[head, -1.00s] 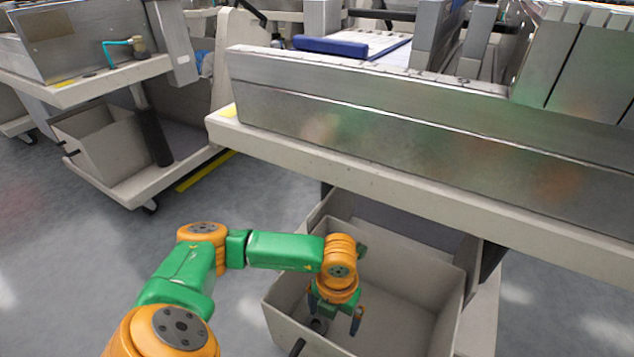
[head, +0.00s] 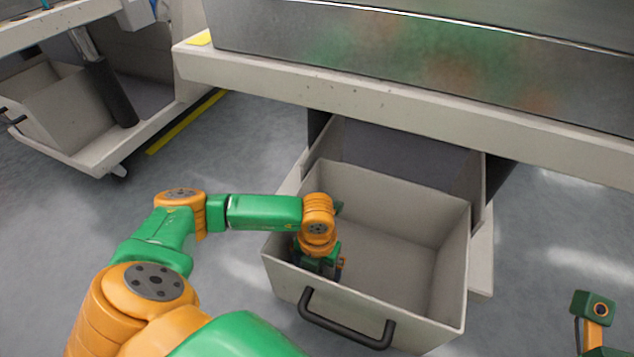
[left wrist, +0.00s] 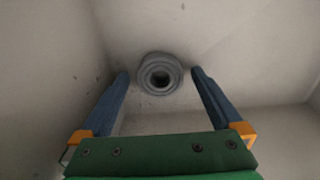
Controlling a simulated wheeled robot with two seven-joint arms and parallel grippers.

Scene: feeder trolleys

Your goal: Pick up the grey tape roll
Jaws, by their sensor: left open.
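The grey tape roll (left wrist: 160,75) lies on the floor of the grey bin in the left wrist view, with its dark centre hole facing the camera. My left gripper (left wrist: 160,76) is open, with one blue finger to each side of the roll, just short of it in the picture; I cannot tell how far above it the tips are. In the head view my left gripper (head: 320,266) reaches down inside the bin (head: 452,275) at its left side and hides the roll. Part of my right arm shows at the lower right, but I cannot make out its jaws.
The bin has a black handle (head: 345,320) on its front and sits under the trolley's pale ledge (head: 400,120). Its walls stand close to my left gripper. The bin's right part is empty. Another trolley (head: 60,115) stands at the left.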

